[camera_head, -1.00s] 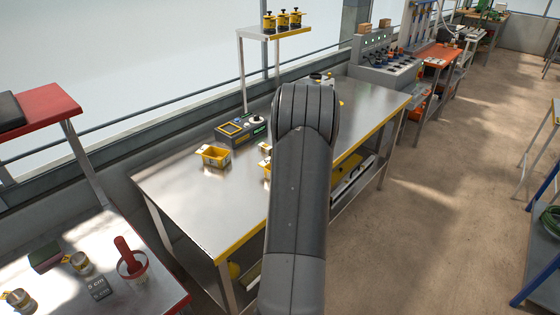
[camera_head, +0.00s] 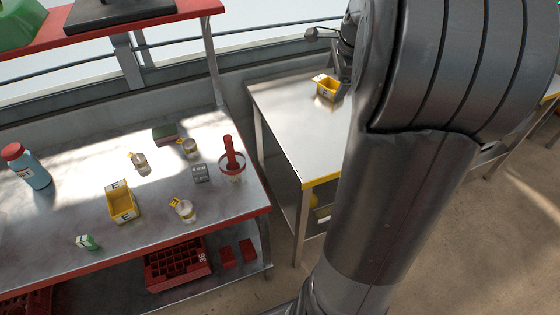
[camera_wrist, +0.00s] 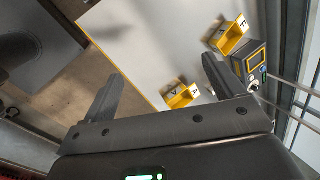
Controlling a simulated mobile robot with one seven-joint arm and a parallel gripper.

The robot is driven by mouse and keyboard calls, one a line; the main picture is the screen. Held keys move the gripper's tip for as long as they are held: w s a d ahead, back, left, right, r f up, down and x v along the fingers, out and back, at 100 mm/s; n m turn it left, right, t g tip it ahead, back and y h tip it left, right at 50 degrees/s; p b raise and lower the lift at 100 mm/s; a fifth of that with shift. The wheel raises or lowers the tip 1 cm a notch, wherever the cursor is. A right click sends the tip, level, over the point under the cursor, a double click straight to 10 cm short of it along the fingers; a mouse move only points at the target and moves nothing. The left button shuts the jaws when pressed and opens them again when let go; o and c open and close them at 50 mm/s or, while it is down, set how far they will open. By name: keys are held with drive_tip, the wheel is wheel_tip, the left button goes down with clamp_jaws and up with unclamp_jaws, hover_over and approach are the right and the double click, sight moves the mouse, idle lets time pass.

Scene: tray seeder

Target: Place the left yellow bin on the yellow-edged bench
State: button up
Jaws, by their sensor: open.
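A yellow bin (camera_head: 122,214) marked E stands upright on the red-edged bench at the left of the head view. Another yellow bin (camera_head: 326,90) stands on the yellow-edged bench (camera_head: 290,128), beside my arm. The wrist view shows two yellow bins on the yellow-edged bench (camera_wrist: 135,48): one near the middle (camera_wrist: 181,100) and one at upper right (camera_wrist: 233,42). My gripper (camera_wrist: 162,68) is open with nothing between its fingers, above that bench. In the head view my arm hides much of the bench and most of the gripper.
The red-edged bench (camera_head: 70,240) carries several small jars, a red-handled pot (camera_head: 232,168), a blue bottle (camera_head: 28,168) and a sponge (camera_head: 165,134). A red shelf (camera_head: 190,8) stands above it. A gap separates the benches. A grey device (camera_wrist: 253,62) stands by the upper-right bin.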

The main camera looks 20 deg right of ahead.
drive_tip(key=s+a+r+n, duration=0.2)
drive_tip(key=s+a+n, duration=0.25)
drive_tip(key=a, duration=0.25)
drive_tip(key=s+a+r+n, duration=0.1)
drive_tip(key=s+a+n, duration=0.35)
drive_tip(key=a, duration=0.35)
drive_tip(key=s+a+f+n+t, duration=0.1)
drive_tip(key=s+a+f+n, duration=0.1)
drive_tip(key=s+a+n, duration=0.7)
drive_tip(key=s+n, duration=0.3)
drive_tip(key=shift+s+a+f, duration=0.2)
drive_tip(key=shift+s+f, duration=0.2)
